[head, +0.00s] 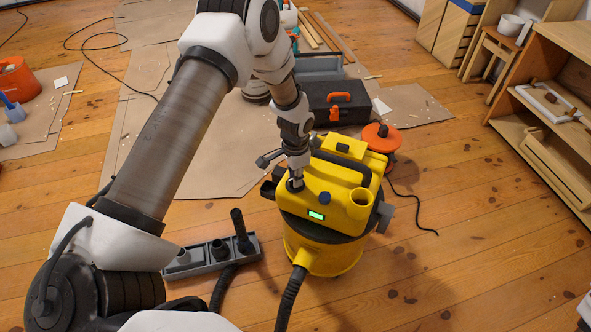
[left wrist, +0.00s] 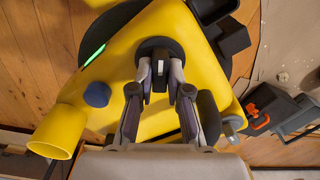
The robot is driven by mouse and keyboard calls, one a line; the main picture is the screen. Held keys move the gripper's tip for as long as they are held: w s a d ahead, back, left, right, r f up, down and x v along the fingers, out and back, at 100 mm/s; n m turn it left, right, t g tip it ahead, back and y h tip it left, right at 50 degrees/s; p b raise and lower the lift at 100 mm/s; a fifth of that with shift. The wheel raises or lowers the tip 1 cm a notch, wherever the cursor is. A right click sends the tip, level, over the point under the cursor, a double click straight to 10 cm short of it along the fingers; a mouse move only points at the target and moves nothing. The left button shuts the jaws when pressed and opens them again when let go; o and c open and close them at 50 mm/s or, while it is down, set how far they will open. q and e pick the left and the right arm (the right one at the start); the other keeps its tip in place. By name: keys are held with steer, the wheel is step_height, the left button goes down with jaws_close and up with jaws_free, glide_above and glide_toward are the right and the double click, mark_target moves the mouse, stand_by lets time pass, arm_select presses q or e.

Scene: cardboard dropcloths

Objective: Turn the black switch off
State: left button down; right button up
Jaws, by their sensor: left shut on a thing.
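The yellow vacuum cleaner (head: 335,225) stands on the wooden floor. The black switch (left wrist: 160,47) is a round black knob on its yellow top, and it also shows in the head view (head: 294,186), partly covered by my gripper. My left gripper (left wrist: 161,72) reaches down from above, its two fingers closed on the switch's raised middle. In the head view my left gripper (head: 297,178) is at the left part of the vacuum's top. A green display (head: 316,216) is lit on the front. My right gripper is not in view.
A blue knob (head: 324,198) and a yellow port (head: 360,200) sit right of the switch. A black hose (head: 289,297) runs from the front. A grey nozzle tray (head: 212,254) lies at left. A black toolbox (head: 338,102) and an orange reel (head: 381,139) stand behind.

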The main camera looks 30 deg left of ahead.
arm_select(q)
steer(key=n+p, duration=0.2)
steer(key=n, duration=0.1)
steer(key=n+p, duration=0.1)
steer(key=p, duration=0.1)
steer(key=shift+r+n, duration=0.25)
steer(key=shift+n, duration=0.05)
steer(key=shift+f+n+p, duration=0.2)
steer(key=shift+n+p, duration=0.9)
steer(key=shift+n, duration=0.5)
steer(key=c, duration=1.1)
jaws_free()
step_height(320, 180, up, 12)
steer(key=shift+f, duration=0.1)
